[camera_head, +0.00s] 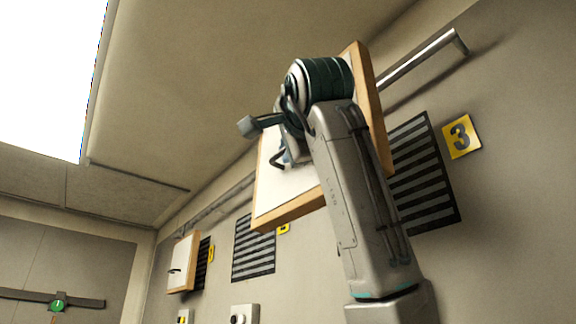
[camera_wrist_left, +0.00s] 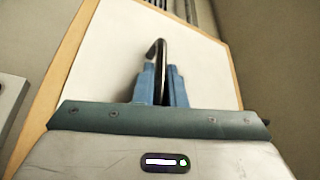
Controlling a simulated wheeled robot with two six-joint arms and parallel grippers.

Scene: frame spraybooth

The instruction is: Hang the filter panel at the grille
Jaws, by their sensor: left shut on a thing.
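The filter panel (camera_head: 282,195) is a white sheet in a light wooden frame. It is tilted in front of the right wall, and my arm covers much of it. My left gripper (camera_head: 288,160) is at its face. In the left wrist view, the blue fingers (camera_wrist_left: 162,84) are shut on the panel's dark hooked handle (camera_wrist_left: 156,50), with the white face (camera_wrist_left: 110,45) behind. A slatted dark grille (camera_head: 428,180) beside a yellow sign 3 is on the wall to the right of the panel, partly hidden. My right gripper is not in view.
A metal rail (camera_head: 425,57) runs along the wall above the grille. Farther left are a second grille (camera_head: 254,250) with a yellow sign and another framed panel (camera_head: 182,255) in front of a grille. Small wall boxes (camera_head: 243,315) sit below. A bright ceiling light is at upper left.

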